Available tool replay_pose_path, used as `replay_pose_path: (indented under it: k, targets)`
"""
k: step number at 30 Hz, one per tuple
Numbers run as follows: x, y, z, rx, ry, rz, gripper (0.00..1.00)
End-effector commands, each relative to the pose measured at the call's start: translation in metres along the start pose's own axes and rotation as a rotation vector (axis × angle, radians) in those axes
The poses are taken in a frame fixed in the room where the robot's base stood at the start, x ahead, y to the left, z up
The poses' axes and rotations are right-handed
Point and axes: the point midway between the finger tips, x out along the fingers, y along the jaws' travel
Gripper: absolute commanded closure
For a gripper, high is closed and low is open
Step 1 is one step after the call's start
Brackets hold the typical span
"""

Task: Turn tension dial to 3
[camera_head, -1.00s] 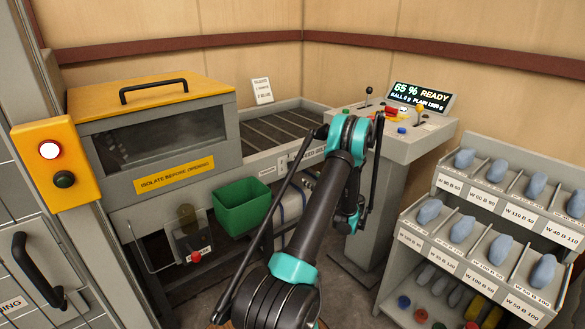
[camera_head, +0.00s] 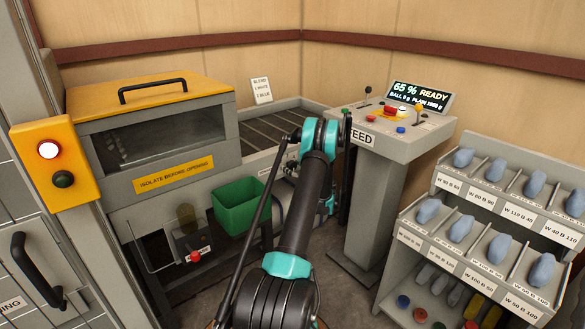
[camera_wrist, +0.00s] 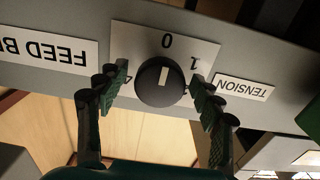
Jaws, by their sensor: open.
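The tension dial (camera_wrist: 160,88) is a round black knob with a white pointer line, on a white number plate (camera_wrist: 128,40) seen upside down in the wrist view. The pointer line faces the 0 mark. A 1 and a 4 also show, while the lower numbers are partly covered. The TENSION label (camera_wrist: 244,88) is to the right of the plate. My gripper (camera_wrist: 160,78) is open, with one green-padded finger on each side of the knob. I cannot tell whether the fingers touch it. In the head view my arm hides the dial and fingertips.
A control console (camera_head: 385,150) with levers, buttons and a lit screen (camera_head: 419,96) stands right of my arm. A green bin (camera_head: 238,205) and a machine with a yellow lid (camera_head: 150,92) are at left. A rack of blue items (camera_head: 470,250) stands at right.

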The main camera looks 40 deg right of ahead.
Motion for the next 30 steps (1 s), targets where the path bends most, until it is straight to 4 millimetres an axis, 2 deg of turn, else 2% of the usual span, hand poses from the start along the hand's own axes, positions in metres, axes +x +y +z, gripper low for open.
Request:
replay_pose_path:
  k: [6,18,30]
  targets:
    - [0.0,0.0001,0.0,0.0,0.0,0.0,0.35]
    - [-0.0003,0.0002,0.0001,0.0,0.0,0.0,0.83]
    - [-0.0003,0.0002,0.0001,0.083,0.0,0.0,0.84]
